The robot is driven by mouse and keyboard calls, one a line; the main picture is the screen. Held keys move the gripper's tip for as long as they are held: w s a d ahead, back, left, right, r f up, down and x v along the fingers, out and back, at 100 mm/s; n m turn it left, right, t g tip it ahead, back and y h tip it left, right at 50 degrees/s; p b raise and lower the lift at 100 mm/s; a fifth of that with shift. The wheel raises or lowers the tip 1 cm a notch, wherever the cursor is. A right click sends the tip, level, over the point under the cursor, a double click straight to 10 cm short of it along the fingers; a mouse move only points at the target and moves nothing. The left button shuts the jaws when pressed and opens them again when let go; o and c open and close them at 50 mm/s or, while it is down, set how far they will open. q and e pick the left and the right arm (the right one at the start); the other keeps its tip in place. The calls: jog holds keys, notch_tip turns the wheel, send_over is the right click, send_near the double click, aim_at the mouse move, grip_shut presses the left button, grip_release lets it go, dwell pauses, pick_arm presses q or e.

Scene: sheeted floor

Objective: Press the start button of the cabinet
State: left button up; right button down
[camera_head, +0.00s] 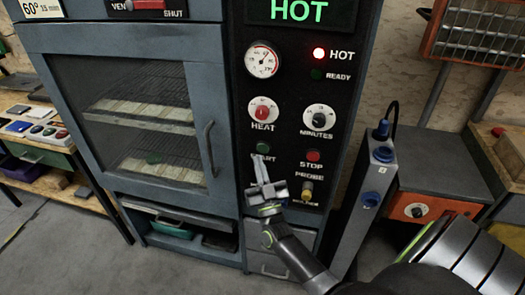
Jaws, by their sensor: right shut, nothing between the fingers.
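The cabinet (217,105) is blue-grey with a glass door on its left and a black control panel (290,90) on its right. The green start button (263,148) is on the panel below the red HEAT knob (263,110); its label is partly covered by my fingers. The red stop button (313,155) is to its right. My right gripper (259,159) is shut and empty, with its fingertips just below the start button. I cannot tell whether they touch the panel. My left gripper is not in view.
A MINUTES knob (318,118) and a PROBE socket (308,186) are near the gripper. The door handle (210,148) stands out to its left. A grey upright box (365,195) with blue knobs stands right of the cabinet. The HOT lamp (319,54) is lit red.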

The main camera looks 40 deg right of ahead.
aim_at(259, 145)
jog(key=shift+w+d, duration=0.5)
jog(key=shift+d, duration=0.15)
jog(key=shift+w, duration=0.1)
dwell(1.6)
jog(key=shift+w+d, duration=0.2)
jog(key=shift+d, duration=0.1)
jog(key=shift+w+d, duration=0.2)
jog(key=shift+d, duration=0.05)
dwell(0.7)
dwell(0.3)
jog(key=shift+s+a, duration=0.5)
jog(key=shift+a, duration=0.1)
jog(key=shift+s+a+p, duration=0.8)
jog(key=shift+s+a, duration=0.85)
jog(key=shift+a, duration=0.25)
